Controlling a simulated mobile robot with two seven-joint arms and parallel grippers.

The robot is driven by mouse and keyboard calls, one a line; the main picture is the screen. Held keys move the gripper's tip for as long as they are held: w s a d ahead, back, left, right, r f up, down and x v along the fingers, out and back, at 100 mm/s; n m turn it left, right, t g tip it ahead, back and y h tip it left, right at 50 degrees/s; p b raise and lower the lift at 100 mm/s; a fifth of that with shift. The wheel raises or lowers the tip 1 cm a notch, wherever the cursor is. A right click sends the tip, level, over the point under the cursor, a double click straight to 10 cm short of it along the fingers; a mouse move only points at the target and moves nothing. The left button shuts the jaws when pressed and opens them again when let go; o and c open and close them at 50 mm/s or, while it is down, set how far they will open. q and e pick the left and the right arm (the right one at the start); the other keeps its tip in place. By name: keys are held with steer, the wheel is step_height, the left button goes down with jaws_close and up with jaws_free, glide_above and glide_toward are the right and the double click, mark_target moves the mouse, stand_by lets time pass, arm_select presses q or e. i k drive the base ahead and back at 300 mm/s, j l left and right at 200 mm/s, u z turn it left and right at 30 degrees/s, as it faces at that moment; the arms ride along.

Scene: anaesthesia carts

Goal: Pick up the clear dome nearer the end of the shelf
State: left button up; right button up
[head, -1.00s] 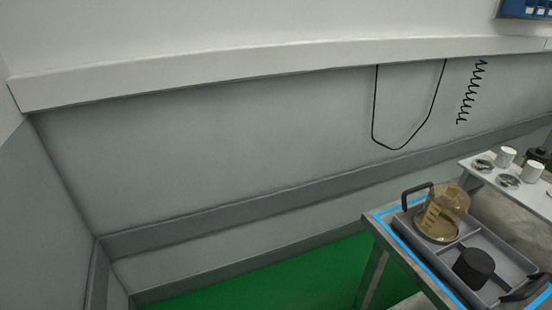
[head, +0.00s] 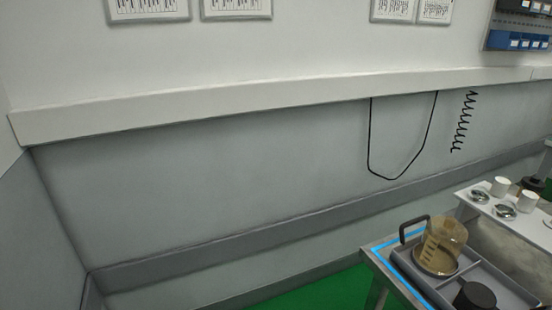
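A white shelf (head: 468,202) stands at the right edge of the head view. Two small, round, glassy or silvery pieces sit on it, one nearer the shelf's left end (head: 479,195) and one further along (head: 505,211). They are too small to tell clearly whether they are the clear domes. Two white cups (head: 501,186) (head: 528,201) stand behind them. A larger see-through amber vessel (head: 447,236) with step-like marks sits in a grey tray below the shelf. Neither of my grippers is in view.
The grey tray (head: 462,268) has dark handles (head: 414,229) and a black round piece (head: 475,296) in it. It rests on a table with a blue edge stripe (head: 383,258). A black cable loop (head: 369,150) and a coiled cord (head: 463,125) hang from the wall ledge. Green floor shows below.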

mark_target(478, 195)
steer(key=z, duration=1.35)
steer(key=i+j, duration=0.25)
steer(key=j, duration=0.15)
steer(key=i+j, duration=0.25)
steer(key=j, duration=0.15)
